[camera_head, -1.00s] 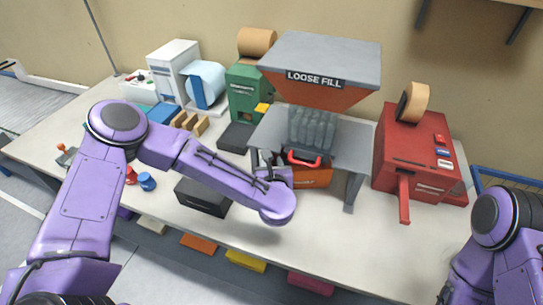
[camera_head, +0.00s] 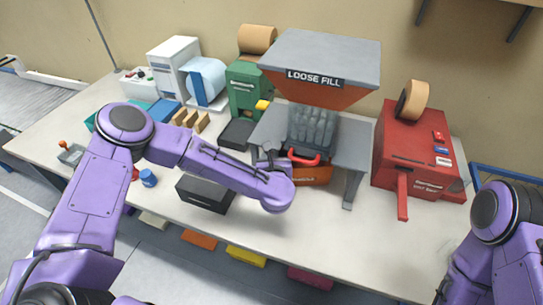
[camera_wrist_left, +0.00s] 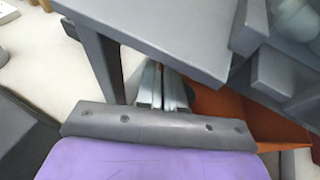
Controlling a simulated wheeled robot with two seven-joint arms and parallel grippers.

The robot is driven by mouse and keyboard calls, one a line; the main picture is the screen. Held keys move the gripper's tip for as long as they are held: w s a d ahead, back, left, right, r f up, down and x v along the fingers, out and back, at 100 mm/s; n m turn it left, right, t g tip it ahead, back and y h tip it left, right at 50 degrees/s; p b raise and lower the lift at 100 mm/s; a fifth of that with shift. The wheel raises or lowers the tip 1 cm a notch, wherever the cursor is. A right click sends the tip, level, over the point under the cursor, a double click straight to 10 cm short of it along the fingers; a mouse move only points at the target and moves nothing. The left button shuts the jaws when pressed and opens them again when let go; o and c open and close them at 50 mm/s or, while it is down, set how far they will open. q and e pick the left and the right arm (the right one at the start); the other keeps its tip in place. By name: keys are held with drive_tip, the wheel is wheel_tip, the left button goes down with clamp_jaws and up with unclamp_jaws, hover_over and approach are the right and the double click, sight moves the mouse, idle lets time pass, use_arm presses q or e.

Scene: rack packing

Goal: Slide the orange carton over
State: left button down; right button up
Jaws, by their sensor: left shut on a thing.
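The orange carton (camera_head: 316,177) stands on the bench under the grey shelf of the loose fill hopper. A red-handled tool (camera_head: 305,158) shows at its top. In the left wrist view the carton's orange wall (camera_wrist_left: 212,108) is right beside my fingers. My left gripper (camera_head: 268,168) is at the carton's left side, partly hidden by my wrist. Its two fingers (camera_wrist_left: 162,88) are close together, shut on the carton's edge; the grasp itself is mostly hidden. My right arm is at the lower right, with its gripper out of frame.
The hopper's grey shelf (camera_head: 350,150) and leg (camera_head: 351,190) stand close over and right of the carton. A red machine (camera_head: 410,155) is further right. The bench front (camera_head: 330,235) is clear.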

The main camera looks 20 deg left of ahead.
use_arm(q)
drive_tip(key=shift+d+f+b, duration=0.1)
drive_tip(key=shift+d+b, duration=0.3)
drive_tip(key=shift+d, duration=0.6)
drive_tip(key=shift+w+d, duration=0.1)
drive_tip(key=shift+d, duration=0.25)
drive_tip(key=c, duration=1.2)
unclamp_jaws()
drive_tip(key=shift+a, duration=0.1)
